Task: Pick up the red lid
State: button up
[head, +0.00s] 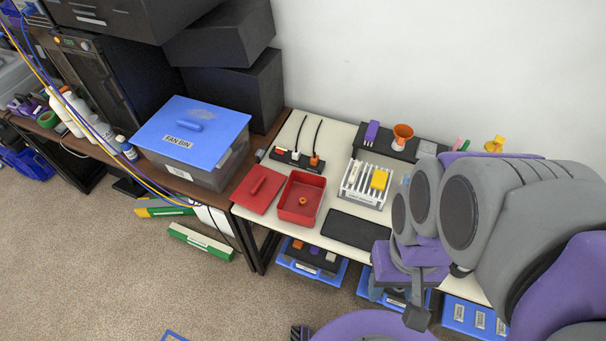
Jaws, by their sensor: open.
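The red lid (259,189) lies flat on the left end of the white table, with a red handle on top. It is beside an open red box (301,197) that holds a small orange thing. My gripper (436,294) is at the lower right, in front of the table and well to the right of the lid. It is open and apart from the lid. My arm hides the right part of the table.
A blue-lidded fan bin (190,130) stands left of the lid on a brown table. Behind are a black power strip (297,159) with upright cables and a white rack (364,184) with a yellow block. A black pad (351,229) lies in front. Blue bins (311,264) sit below.

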aim_at(256, 192)
jog(key=j+z, duration=0.1)
jog(key=z, duration=0.35)
jog(key=j+z, duration=0.25)
jog(key=j, duration=0.4)
jog(key=j+z, duration=0.3)
jog(key=j, duration=0.3)
jog(key=k+j+z, duration=0.25)
jog(key=j, duration=0.8)
jog(key=k+j, duration=0.15)
jog(key=j, duration=0.7)
jog(key=k, duration=0.05)
